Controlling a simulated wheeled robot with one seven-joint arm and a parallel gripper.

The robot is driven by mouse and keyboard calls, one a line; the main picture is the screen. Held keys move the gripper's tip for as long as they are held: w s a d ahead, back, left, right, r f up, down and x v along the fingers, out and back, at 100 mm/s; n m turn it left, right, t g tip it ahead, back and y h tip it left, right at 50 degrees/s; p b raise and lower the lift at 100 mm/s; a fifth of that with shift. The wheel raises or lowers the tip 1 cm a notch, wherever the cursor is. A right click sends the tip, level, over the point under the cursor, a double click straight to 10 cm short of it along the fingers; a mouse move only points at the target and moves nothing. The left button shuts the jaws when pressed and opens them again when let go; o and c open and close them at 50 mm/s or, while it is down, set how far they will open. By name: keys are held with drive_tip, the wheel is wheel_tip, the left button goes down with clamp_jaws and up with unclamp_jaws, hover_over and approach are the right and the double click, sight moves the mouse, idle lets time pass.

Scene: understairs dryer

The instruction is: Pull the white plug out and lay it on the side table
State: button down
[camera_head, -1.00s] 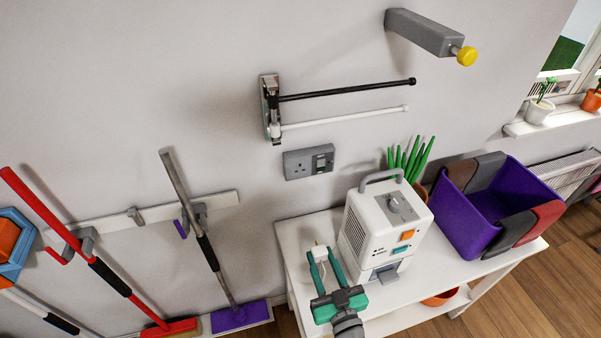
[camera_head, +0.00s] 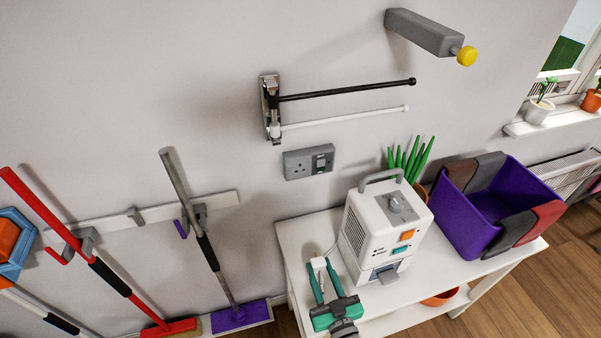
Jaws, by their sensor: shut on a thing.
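My green gripper (camera_head: 328,282) is shut on the white plug (camera_head: 318,263), whose pale top shows between the fingertips. The plug is over the left part of the white side table (camera_head: 300,238). I cannot tell whether the plug touches the tabletop. A thin cord runs from near the plug towards the white dryer unit (camera_head: 385,235), which stands on the table to the right. The grey wall socket (camera_head: 308,162) above the table has nothing in its visible holes.
A purple bin (camera_head: 480,215) stands on the table's right side, with a green plant (camera_head: 410,160) behind the dryer. Wall rails (camera_head: 345,90) and a grey arm with a yellow knob (camera_head: 430,35) jut out above. Brooms (camera_head: 195,220) hang at left.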

sight(319, 283)
drive_tip(key=shift+f, duration=2.5)
drive_tip(key=c, duration=1.2)
unclamp_jaws()
drive_tip(key=v, duration=1)
drive_tip(key=shift+s+d, duration=0.1)
drive_tip(key=shift+s, duration=0.3)
